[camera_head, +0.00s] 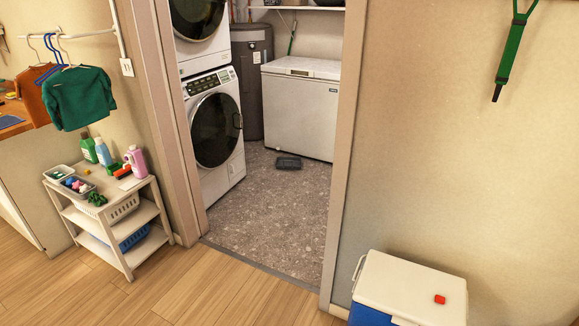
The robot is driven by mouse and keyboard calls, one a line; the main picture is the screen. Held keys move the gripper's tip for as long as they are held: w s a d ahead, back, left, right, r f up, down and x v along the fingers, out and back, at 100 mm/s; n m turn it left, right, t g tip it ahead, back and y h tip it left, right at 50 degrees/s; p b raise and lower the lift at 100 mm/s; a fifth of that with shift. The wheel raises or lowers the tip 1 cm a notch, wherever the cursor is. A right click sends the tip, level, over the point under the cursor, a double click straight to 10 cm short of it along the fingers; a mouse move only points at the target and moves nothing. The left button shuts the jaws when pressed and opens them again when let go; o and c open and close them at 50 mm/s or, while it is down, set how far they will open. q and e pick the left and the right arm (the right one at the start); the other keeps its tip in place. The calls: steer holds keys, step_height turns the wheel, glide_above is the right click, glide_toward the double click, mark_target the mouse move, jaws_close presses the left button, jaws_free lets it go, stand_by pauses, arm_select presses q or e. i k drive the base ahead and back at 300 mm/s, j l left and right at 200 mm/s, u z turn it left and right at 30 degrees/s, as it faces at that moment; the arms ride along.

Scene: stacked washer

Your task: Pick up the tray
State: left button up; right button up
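A small grey tray (66,190) holding several pink and blue pieces lies on the top of a white shelf cart (130,190) at the left. A second, pale shallow tray or dish (47,175) with greenish contents sits just behind it to the left. I cannot tell which of these the task means. Neither of my grippers is in view.
Bottles (137,162) and small green and red items share the cart top. A doorway leads to stacked washers (213,130), a white chest freezer (300,115) and a dark flat object (289,162) on the floor. A cooler (400,285) stands front right. The wooden floor is clear.

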mark_target(281, 162)
steer(key=i+j+u, duration=0.45)
steer(key=i, duration=0.2)
steer(key=i+j, duration=0.1)
steer(key=i, duration=0.8)
steer(key=i+j+z, duration=0.1)
steer(key=i, duration=0.4)
steer(key=i+l+z, duration=0.2)
steer(key=i+z, duration=0.25)
steer(key=i, duration=0.2)
steer(key=i+z, duration=0.4)
steer(key=i, duration=0.2)
steer(key=i+j+z, duration=0.25)
steer(key=i+z, duration=0.2)
steer(key=i, duration=0.2)
